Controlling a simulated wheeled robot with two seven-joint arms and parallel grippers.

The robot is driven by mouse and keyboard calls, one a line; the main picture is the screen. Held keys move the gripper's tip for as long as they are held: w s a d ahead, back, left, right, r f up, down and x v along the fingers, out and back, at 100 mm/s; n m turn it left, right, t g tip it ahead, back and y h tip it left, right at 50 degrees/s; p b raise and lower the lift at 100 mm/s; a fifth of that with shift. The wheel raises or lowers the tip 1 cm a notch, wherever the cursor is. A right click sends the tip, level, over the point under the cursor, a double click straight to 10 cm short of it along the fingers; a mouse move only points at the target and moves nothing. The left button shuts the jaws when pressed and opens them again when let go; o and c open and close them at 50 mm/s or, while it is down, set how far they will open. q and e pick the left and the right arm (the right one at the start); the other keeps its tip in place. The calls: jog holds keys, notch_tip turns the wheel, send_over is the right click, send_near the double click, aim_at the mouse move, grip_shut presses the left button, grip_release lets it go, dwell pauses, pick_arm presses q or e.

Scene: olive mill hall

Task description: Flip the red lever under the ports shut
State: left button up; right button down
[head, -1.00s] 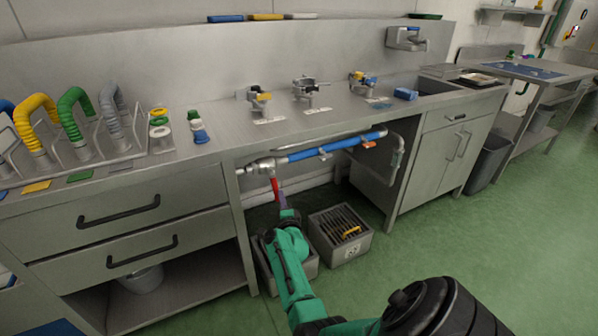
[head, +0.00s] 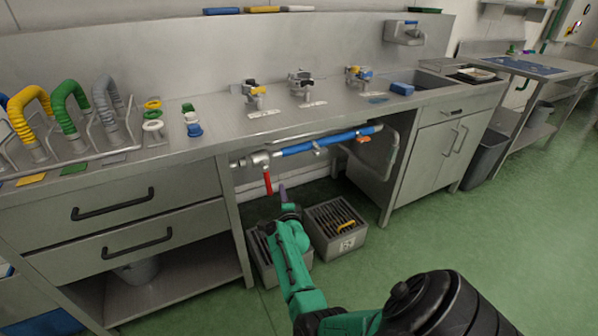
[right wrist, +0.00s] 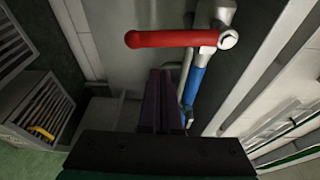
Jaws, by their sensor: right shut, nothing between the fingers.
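The red lever (head: 268,183) hangs straight down from the metal valve at the left end of the blue pipe (head: 325,143), under the counter. In the right wrist view the red lever (right wrist: 172,39) lies across the picture, joined at its right end to the valve by a bolt. My right gripper (head: 283,190) is just right of the lever's lower end, with a visible gap between them. Its purple fingers (right wrist: 160,88) are shut and empty in the right wrist view, beneath the lever in the picture. My left gripper is not in view.
Two grey crates stand on the floor under the counter; the right one (head: 362,238) has a slatted top. Another pipe with an orange lever (head: 362,139) is at the right. The counter (head: 225,150) overhangs the arm, and a drawer cabinet stands left.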

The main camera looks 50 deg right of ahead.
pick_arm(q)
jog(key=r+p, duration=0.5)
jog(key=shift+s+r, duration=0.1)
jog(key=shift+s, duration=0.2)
pick_arm(e)
jog(key=v, duration=1)
jog(key=shift+s+d, duration=0.3)
jog(key=shift+s, duration=0.15)
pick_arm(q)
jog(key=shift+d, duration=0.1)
pick_arm(e)
jog(key=shift+f, duration=0.1)
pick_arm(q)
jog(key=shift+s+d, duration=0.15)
